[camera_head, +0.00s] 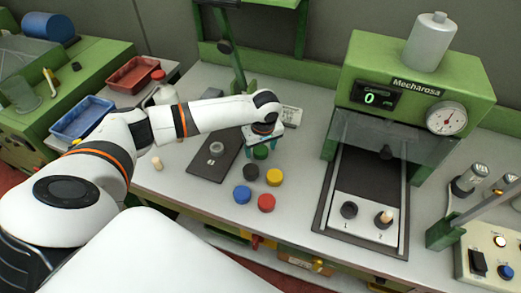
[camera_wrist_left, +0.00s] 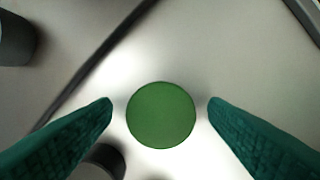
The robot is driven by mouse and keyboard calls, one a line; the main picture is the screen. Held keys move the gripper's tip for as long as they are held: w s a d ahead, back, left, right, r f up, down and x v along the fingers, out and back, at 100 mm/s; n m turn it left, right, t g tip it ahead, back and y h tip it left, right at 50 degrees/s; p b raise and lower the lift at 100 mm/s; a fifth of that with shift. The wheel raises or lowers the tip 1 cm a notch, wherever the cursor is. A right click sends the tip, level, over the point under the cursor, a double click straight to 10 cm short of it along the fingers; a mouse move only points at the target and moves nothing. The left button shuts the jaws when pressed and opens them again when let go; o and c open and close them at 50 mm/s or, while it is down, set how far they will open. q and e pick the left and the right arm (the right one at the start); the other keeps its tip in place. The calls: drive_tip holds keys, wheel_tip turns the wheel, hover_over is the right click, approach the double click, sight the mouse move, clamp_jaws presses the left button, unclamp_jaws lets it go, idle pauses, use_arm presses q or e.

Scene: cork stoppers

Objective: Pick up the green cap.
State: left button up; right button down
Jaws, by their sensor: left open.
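The green cap (camera_head: 261,152) stands on the light bench top, partly hidden under my left gripper in the head view. In the left wrist view the green cap (camera_wrist_left: 161,115) shows as a full round disc from above. My left gripper (camera_head: 263,140) is over it with its fingers pointing down. In the wrist view its two teal fingers (camera_wrist_left: 160,106) are spread on either side of the cap, with a gap on both sides. The gripper is open and empty. My right gripper is not in view.
Close by stand a black cap (camera_head: 251,172), a yellow cap (camera_head: 274,177), a blue cap (camera_head: 242,194) and a red cap (camera_head: 266,202). A dark plate (camera_head: 210,165) lies left of the green cap. A green Mecharosa machine (camera_head: 400,95) stands at the right.

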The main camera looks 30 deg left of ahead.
use_arm(q)
drive_tip(key=c, duration=1.1)
drive_tip(key=shift+o, duration=0.2)
drive_tip(key=shift+r, duration=0.1)
